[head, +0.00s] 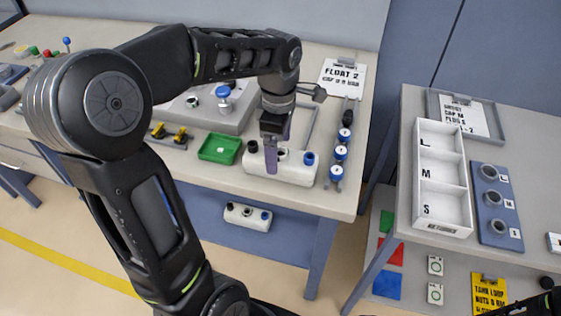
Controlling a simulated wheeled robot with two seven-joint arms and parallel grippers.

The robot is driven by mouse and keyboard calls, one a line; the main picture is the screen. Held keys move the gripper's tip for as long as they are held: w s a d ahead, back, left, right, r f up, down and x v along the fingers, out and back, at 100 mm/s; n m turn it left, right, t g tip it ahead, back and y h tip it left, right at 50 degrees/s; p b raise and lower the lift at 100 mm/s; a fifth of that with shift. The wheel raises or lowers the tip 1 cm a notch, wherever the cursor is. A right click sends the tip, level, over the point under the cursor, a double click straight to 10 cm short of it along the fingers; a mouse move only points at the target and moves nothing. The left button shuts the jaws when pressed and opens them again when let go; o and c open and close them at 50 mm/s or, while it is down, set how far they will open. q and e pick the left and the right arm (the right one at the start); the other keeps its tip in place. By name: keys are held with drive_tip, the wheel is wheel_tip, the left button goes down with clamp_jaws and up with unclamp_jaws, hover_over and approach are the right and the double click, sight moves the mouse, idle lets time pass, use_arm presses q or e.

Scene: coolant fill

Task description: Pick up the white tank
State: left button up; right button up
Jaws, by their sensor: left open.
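The white tank (295,172) is a long low block near the front edge of the left table. It has a black cap at its left end, a dark port in the middle and a blue cap at its right end. My left gripper (277,150) points down over the middle of the tank. Its purple-grey fingers are apart, one in front of the tank's near side. The gripper hides part of the tank, and I cannot tell whether the fingers touch it. My right gripper is not recognisable in view.
A green tray (219,148) sits just left of the tank. Blue-capped parts (340,153) stand close on its right. A similar white block (247,217) is below the tabletop. The right table holds a white L/M/S tray (442,228); a gap separates the tables.

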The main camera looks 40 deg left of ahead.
sight(281, 155)
use_arm(q)
drive_tip(key=shift+d+f+p, duration=0.2)
drive_tip(key=shift+f+p, duration=0.35)
drive_tip(key=shift+f, duration=2.05)
drive_tip(key=shift+w, duration=0.1)
drive_tip(key=c, duration=1.8)
